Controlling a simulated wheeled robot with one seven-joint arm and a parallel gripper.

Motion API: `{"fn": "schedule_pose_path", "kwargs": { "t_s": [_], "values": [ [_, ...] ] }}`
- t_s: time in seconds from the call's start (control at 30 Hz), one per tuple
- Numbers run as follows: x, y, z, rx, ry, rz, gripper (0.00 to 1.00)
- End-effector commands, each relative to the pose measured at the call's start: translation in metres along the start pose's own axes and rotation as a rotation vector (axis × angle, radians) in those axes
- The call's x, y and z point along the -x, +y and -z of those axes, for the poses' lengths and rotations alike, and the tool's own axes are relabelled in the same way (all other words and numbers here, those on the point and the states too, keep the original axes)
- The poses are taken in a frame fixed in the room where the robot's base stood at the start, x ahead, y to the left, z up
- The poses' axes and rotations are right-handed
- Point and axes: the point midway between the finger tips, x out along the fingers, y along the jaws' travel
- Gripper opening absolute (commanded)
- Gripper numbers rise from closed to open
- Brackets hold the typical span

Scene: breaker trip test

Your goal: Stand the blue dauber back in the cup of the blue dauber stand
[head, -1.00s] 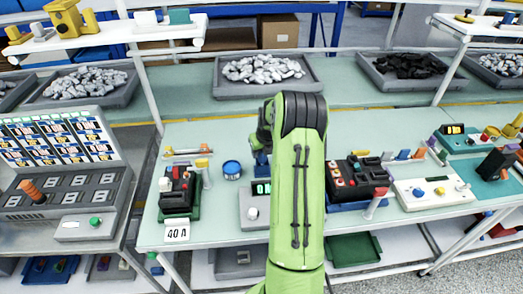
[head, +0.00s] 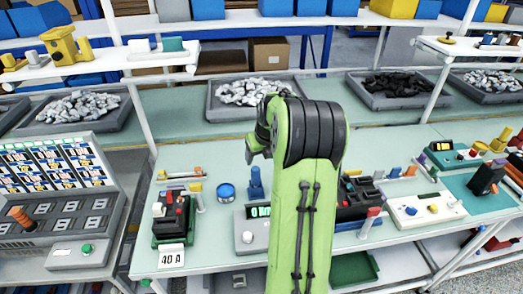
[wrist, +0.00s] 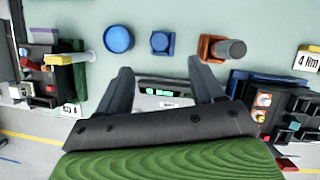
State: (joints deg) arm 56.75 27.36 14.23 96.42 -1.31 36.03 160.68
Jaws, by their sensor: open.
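The blue dauber stand (wrist: 159,43) shows in the wrist view as a blue square with a round shape in its middle, above the gap between my fingertips. In the head view the blue stand (head: 256,192) carries a narrow blue upright piece that looks like the blue dauber (head: 255,175); I cannot clearly tell dauber from cup. My gripper (wrist: 160,72) is open, with nothing between its fingers, apart from the stand. My arm hides part of the bench in the head view.
A round blue pot (head: 226,192) stands left of the stand. An orange holder (wrist: 212,49) with a grey cylinder is to its right in the wrist view. A grey meter box (wrist: 163,94) with a green display lies below the stand. Breaker units (head: 172,215) flank both sides.

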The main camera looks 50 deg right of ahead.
Motion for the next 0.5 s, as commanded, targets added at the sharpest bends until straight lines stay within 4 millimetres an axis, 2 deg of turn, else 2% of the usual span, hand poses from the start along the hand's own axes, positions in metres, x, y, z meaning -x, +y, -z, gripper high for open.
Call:
{"fn": "schedule_pose_path", "kwargs": {
  "t_s": [0.03,0.17,0.5],
  "values": [
    [0.01,0.0,-0.001,0.0,-0.001,0.0,0.67],
    [0.022,0.0,0.0,0.0,0.001,-0.001,0.67],
    [0.023,0.0,0.0,0.0,0.001,-0.001,0.67]
  ]
}}
